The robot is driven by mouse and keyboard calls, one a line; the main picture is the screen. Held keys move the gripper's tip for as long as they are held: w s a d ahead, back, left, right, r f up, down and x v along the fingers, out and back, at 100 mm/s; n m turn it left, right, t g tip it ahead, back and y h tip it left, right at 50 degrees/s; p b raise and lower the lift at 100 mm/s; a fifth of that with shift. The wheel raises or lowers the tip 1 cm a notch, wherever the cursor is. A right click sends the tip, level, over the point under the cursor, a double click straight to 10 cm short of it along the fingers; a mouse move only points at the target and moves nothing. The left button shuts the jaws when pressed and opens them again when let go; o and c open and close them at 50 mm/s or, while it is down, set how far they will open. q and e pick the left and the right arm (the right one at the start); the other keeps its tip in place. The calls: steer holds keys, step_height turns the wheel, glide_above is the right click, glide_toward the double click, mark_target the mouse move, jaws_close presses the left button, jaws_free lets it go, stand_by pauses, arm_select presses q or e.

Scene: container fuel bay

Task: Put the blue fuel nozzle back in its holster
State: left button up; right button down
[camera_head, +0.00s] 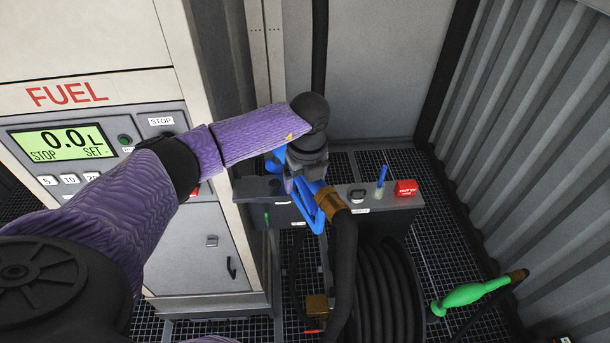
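The blue fuel nozzle (309,206) is in the middle of the head view, tilted, with a brass coupling and a black hose at its lower end. My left gripper (306,166) reaches over from the left and is at the nozzle's upper part. It appears shut on the nozzle, but its fingertips are largely hidden behind the wrist and the blue body. A dark grey box (256,189) on the dispenser's side is just left of the nozzle. I cannot tell whether it is the holster, or whether the nozzle touches it. My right gripper is not in view.
The fuel dispenser (188,256) stands at left, its display reading 0.0 L. A coiled hose (385,290) and a green nozzle (463,295) are lower right.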

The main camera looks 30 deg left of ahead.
arm_select(q)
steer(key=r, duration=0.3)
steer(key=r+b, duration=0.1)
steer(key=r, duration=0.2)
steer(key=r+b, duration=0.1)
steer(key=r, duration=0.3)
steer(key=shift+s+d, duration=0.2)
steer(key=shift+d, duration=0.2)
